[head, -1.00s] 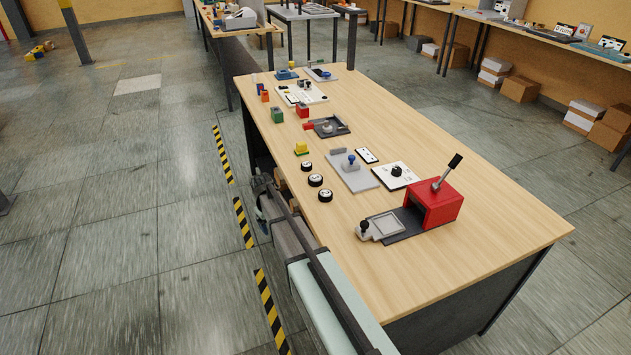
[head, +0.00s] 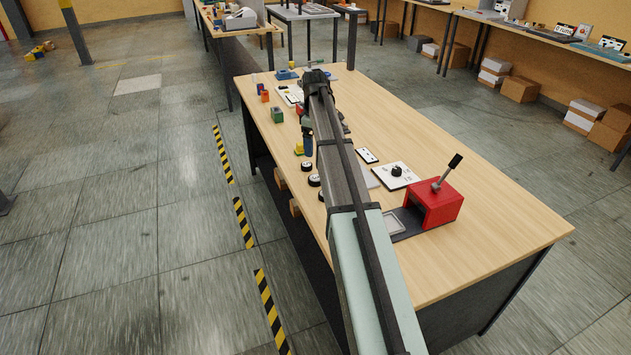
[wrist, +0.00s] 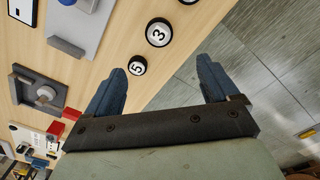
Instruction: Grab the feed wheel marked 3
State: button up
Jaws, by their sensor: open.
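The feed wheel marked 3 (wrist: 158,32) is a black disc with a white face, lying on the wooden bench. In the head view it appears to be the middle wheel (head: 314,180), partly beside my arm. A wheel marked 5 (wrist: 137,65) lies close to it, nearer my gripper. A third wheel (wrist: 188,1) is cut off by the top edge of the wrist view. My gripper (wrist: 160,68) is open and empty, its blue fingers wide apart. In the head view my gripper (head: 308,142) hangs over the bench beyond the wheels.
A grey plate (wrist: 80,25) with a blue knob lies left of the wheels, and a dark fixture (wrist: 40,93) with a red handle sits further left. A red press (head: 436,205) stands at the near right. The bench's edge runs close beside the wheels.

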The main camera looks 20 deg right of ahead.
send_over(315, 177)
jog(key=f, duration=0.7)
jog(key=shift+s, duration=0.35)
jog(key=shift+w+f, duration=0.2)
jog(key=shift+f, duration=3.15)
jog(key=shift+c, duration=0.5)
jog(key=c, duration=1.1)
